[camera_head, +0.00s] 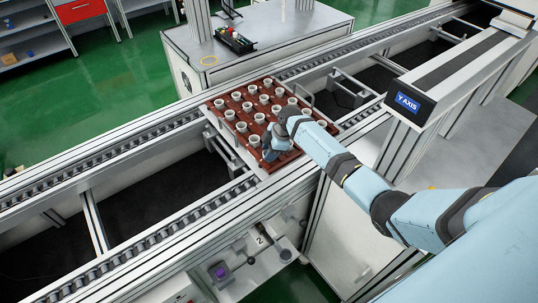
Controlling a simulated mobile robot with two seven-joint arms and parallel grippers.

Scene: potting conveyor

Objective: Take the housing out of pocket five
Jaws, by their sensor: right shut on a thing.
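A red-brown tray (216,114) sits on the conveyor, with several white cup-like housings standing in rows of pockets, one of them a housing (241,127) near the tray's left side. My right arm reaches in from the right. My right gripper (270,153) points down at the tray's near edge and is shut on a housing. The held housing is mostly hidden by the gripper and wrist, so I cannot tell whether it is still in its pocket. Pocket numbers are not readable. My left gripper is out of view.
Conveyor rails (110,152) run diagonally past the tray. A bench (190,55) with a small dark tray of parts (235,42) is behind. Green floor lies beyond.

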